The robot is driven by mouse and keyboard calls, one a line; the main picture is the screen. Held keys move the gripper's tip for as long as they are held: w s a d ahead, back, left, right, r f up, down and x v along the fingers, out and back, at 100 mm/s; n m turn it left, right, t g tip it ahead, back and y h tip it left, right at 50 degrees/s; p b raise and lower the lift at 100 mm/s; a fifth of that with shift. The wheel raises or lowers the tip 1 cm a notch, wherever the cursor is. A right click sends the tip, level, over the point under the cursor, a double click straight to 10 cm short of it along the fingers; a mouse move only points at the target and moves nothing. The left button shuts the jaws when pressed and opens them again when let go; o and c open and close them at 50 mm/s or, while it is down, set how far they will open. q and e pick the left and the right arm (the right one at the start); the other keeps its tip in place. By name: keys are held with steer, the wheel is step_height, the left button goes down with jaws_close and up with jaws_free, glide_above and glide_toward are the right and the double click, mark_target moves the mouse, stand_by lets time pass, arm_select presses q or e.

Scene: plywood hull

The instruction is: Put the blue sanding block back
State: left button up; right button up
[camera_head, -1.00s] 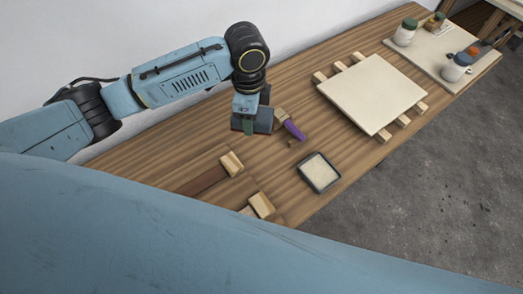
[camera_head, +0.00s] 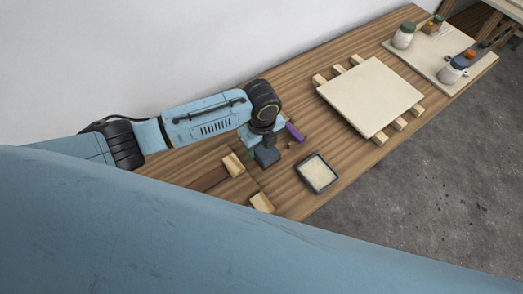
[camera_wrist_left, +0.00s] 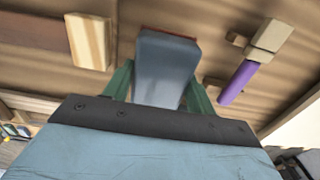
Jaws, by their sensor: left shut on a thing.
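The blue sanding block (camera_head: 267,157) is a blue-grey block held over the wooden table, left of the shallow tray. In the left wrist view the block (camera_wrist_left: 166,68) sits between two green fingers, with a reddish edge at its far end. My left gripper (camera_head: 263,145) is shut on it; the wrist hides part of the fingers in the head view. I cannot tell whether the block touches the table. My right gripper is not in view.
A purple-handled brush (camera_head: 294,131) lies just beyond the gripper. Light wooden blocks (camera_head: 233,164) and a brown strip (camera_head: 207,180) lie to the left. A dark-rimmed tray (camera_head: 305,181) is to the right. A pale board (camera_head: 370,95) rests on wooden strips; jars (camera_head: 404,35) stand farther back.

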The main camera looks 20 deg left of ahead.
mark_target(261, 152)
arm_select(q)
steer(key=shift+f, duration=1.65)
steer(key=shift+f, duration=0.15)
steer(key=o, duration=0.9)
step_height(261, 152, up, 12)
steer(key=shift+r+p, duration=0.15)
steer(key=shift+p, duration=0.25)
